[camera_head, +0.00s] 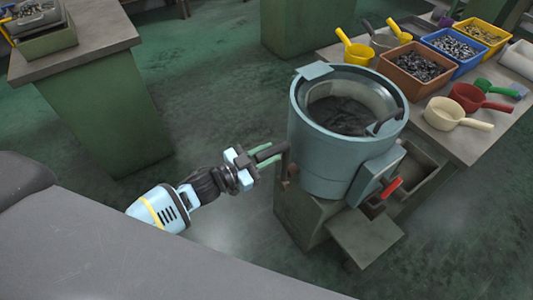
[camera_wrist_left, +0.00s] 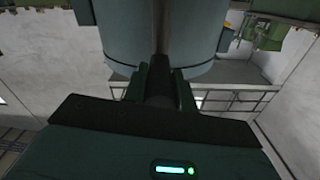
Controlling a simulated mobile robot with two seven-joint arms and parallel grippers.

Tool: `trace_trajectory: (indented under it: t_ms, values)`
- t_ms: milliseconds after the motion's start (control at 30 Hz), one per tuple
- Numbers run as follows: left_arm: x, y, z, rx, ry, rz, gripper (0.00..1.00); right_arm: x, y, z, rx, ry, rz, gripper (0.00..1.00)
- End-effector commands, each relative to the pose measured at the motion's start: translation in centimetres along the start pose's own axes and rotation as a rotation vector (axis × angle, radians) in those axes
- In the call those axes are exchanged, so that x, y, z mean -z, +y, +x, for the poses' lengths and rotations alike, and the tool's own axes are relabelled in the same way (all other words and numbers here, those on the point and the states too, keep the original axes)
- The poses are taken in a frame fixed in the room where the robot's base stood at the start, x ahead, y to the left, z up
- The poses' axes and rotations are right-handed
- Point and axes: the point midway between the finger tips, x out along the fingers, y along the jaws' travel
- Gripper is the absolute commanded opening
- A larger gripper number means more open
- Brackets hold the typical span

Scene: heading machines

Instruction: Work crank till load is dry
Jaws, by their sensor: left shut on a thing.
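A pale blue-grey drum machine (camera_head: 335,165) stands on a green pedestal right of centre in the head view. Its open top shows a dark load (camera_head: 343,115) inside; whether it is wet or dry cannot be told. A crank (camera_head: 283,168) sticks out from the drum's left side, with a dark handle. My left gripper (camera_head: 264,156) is shut on the crank handle, beside the drum. In the left wrist view the dark handle (camera_wrist_left: 159,88) sits between the fingers, with the drum (camera_wrist_left: 205,35) behind it. My right gripper is not in view.
A red-handled part (camera_head: 388,189) is on the drum's front right. A bench at the right holds brown (camera_head: 414,78), blue and yellow bins of small metal parts, plus several scoops. A grey surface (camera_head: 100,250) fills the lower left. Open floor lies left of the drum.

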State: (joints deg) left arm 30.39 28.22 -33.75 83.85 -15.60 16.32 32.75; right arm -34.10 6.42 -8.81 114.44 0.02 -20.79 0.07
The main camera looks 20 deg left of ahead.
Motion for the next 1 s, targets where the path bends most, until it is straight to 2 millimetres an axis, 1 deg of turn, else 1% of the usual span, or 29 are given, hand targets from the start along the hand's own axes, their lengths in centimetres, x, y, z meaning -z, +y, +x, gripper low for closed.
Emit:
trace_trajectory:
  t_ms: [167,367,667,1000]
  values:
    - [0.1,0.7,0.0,-0.001,0.0,0.043,0.0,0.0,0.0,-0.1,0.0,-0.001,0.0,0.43]
    - [0.3,2.6,0.0,0.0,0.001,0.155,0.0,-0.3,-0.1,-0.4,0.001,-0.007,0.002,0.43]
    - [-0.3,6.9,-0.1,-0.001,-0.001,0.423,0.0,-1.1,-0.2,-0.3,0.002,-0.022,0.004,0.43]
    - [-2.6,11.7,-0.1,-0.002,-0.004,0.744,0.0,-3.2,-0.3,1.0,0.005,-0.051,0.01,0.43]
